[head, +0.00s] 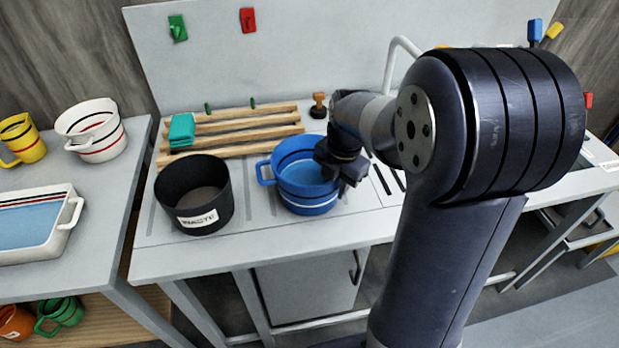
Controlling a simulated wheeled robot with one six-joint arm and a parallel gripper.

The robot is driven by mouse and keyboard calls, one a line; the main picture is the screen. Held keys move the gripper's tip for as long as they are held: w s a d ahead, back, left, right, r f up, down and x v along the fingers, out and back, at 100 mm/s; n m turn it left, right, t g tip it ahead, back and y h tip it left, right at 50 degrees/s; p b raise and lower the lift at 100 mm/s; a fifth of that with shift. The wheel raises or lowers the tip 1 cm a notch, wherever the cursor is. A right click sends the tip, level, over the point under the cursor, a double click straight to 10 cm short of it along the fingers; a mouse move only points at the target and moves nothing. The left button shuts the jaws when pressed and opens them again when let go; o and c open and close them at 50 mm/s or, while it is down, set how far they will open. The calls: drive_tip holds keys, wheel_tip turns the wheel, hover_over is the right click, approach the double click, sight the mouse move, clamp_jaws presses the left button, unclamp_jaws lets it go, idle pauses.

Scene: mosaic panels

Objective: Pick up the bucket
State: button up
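A blue bucket (306,206) with a white band and a side handle on its left stands upright on the grey workbench (270,235). Its inside is a lighter blue. My gripper (338,172) is at the bucket's right rim, with its dark fingers around or just beside that wall. The fingers overlap the rim in the head view, and I cannot tell whether they grip it. The arm and wrist hide part of the bucket's right side.
A black bin labelled waste (193,192) stands left of the bucket. Wooden slats (235,130) with a teal cloth (181,130) and a wooden stamp (318,105) lie behind. The left table holds a white pot (93,128), a yellow mug (20,139) and a white tray (72,215).

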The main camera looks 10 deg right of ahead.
drive_tip(key=shift+c, duration=0.6)
clamp_jaws()
drive_tip(key=shift+r, duration=0.1)
idle(0.6)
